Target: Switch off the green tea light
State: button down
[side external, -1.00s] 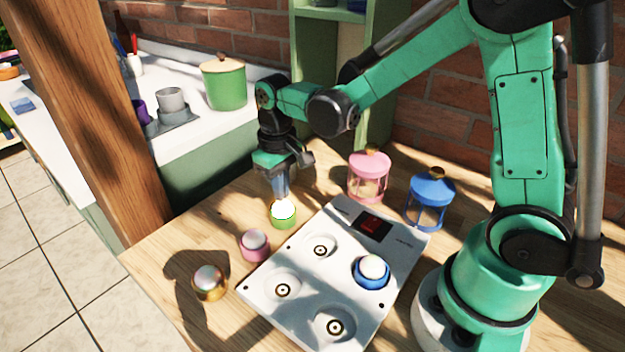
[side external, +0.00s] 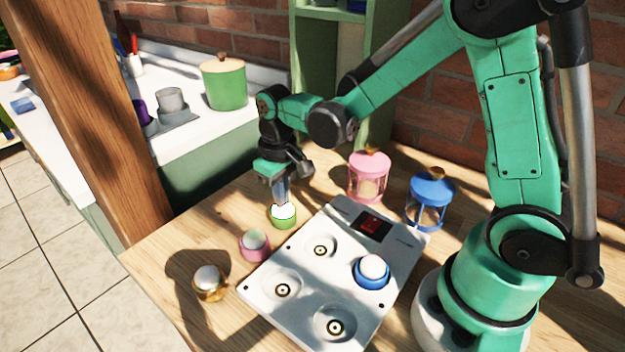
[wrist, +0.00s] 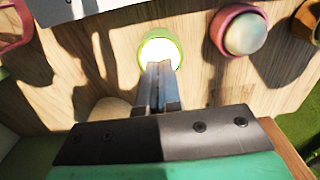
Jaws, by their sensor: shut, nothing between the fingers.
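The green tea light (side external: 283,217) stands on the wooden table beside the far left edge of the white charging tray. Its top glows bright white, and it also shows in the wrist view (wrist: 161,52). My gripper (side external: 281,203) is shut and empty, pointing down with its fingertips right over the tea light. In the wrist view the closed fingertips (wrist: 158,68) overlap the near part of the glowing top. I cannot tell whether they touch it.
A pink tea light (side external: 255,245) and a gold one (side external: 209,282) stand nearby. The white tray (side external: 262,267) holds a blue tea light (side external: 372,271) and has empty hollows. A pink lantern (side external: 369,176) and a blue lantern (side external: 431,201) stand behind it.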

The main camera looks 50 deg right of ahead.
notch_tip(320, 180, up, 8)
dwell(0.8)
jog(key=s+r+t, duration=0.1)
jog(key=s+t, duration=0.6)
jog(key=shift+r, duration=0.25)
